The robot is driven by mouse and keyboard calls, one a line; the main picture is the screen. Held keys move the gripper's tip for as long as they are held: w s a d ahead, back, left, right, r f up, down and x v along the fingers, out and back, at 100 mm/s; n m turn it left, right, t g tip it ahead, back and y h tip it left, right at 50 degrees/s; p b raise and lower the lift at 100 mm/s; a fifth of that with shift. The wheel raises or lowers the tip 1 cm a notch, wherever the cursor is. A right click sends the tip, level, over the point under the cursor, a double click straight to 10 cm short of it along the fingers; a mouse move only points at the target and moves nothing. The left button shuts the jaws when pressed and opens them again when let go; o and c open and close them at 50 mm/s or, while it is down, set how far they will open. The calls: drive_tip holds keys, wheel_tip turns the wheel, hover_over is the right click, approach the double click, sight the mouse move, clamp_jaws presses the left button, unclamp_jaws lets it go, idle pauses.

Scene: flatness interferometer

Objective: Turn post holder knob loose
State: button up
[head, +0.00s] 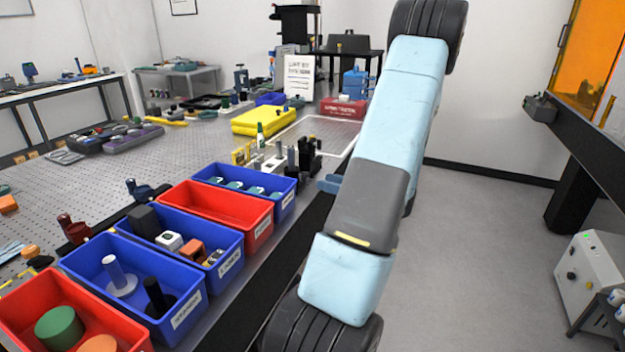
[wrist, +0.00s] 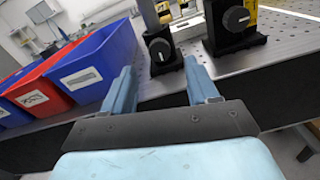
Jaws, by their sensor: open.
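Two black post holders stand at the table's front edge in the wrist view. The left post holder (wrist: 165,66) has a round dark knob (wrist: 160,50) with a pale pointer bar and a metal post rising from it. The right post holder (wrist: 227,42) has a similar knob (wrist: 237,19). My gripper (wrist: 159,68) is open and empty, its two blue fingers pointing at the left holder, one on each side of its knob in the picture. I cannot tell the remaining gap. In the head view the post holders (head: 308,154) stand left of my arm, which hides most of my gripper.
Blue and red bins line the table's front edge; the nearest blue bin (head: 241,188) also shows left of my gripper in the wrist view (wrist: 96,64). A yellow case (head: 264,121) lies behind the holders.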

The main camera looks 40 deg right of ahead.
sight(308, 177)
drive_tip(key=shift+x, duration=3)
drive_tip(key=shift+c, duration=0.2)
drive_tip(key=c, duration=1)
